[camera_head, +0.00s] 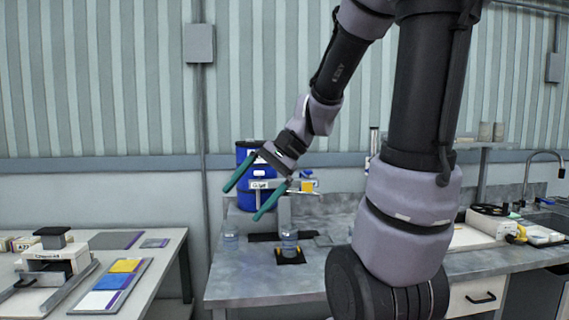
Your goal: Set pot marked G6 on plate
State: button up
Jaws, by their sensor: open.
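My gripper (243,203) is open, with two teal fingers spread apart and nothing visible between them. A small clear jar with a bluish band (289,243) stands upright on a dark pad with yellow marks (290,258). Another clear jar (230,236) stands near the bench's left edge. No G6 mark is readable on either jar, so I cannot tell which pot is G6. I cannot tell for sure which thing is the plate.
The grey bench (240,285) has free room at its front left. A blue drum (243,158) shows behind my gripper. A white table (150,285) at left holds a press-like device (55,262) and a board with coloured sheets (112,285). A sink tap (540,155) is at right.

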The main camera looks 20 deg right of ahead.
jog(key=s+d+r+n+t+h, duration=0.3)
jog(key=d+r+n+t+h, duration=0.1)
jog(key=d+r+t+h, duration=0.1)
notch_tip(320, 180, up, 2)
jog(key=shift+s+d+r+t+h, duration=0.15)
jog(key=shift+s+d+t+h, duration=0.3)
jog(key=shift+d, duration=0.5)
jog(key=shift+w, duration=0.1)
